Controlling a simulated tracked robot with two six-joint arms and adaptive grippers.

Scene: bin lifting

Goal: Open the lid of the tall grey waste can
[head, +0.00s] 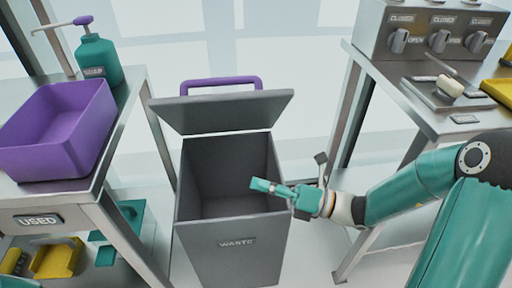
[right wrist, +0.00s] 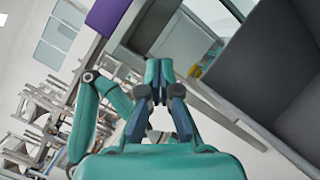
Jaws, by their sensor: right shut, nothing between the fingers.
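The tall grey waste can (head: 232,245) stands between two tables in the head view, with a "WASTE" label on its front. Its grey lid (head: 222,112) is tilted up at the back, with a purple handle (head: 221,82) on its far edge. The can's dark inside shows. My right gripper (head: 262,186) is shut and empty, in front of the can's opening near its right front rim. In the right wrist view the shut fingers (right wrist: 158,75) show, with grey can walls (right wrist: 268,68) at the right. My left gripper is not seen in the head view.
At left, a metal table labelled USED (head: 40,220) holds a purple bin (head: 60,128) and a teal soap bottle (head: 97,60). At right, another table (head: 440,120) holds a grey panel with knobs (head: 438,38) and a small tray. Floor shows behind the can.

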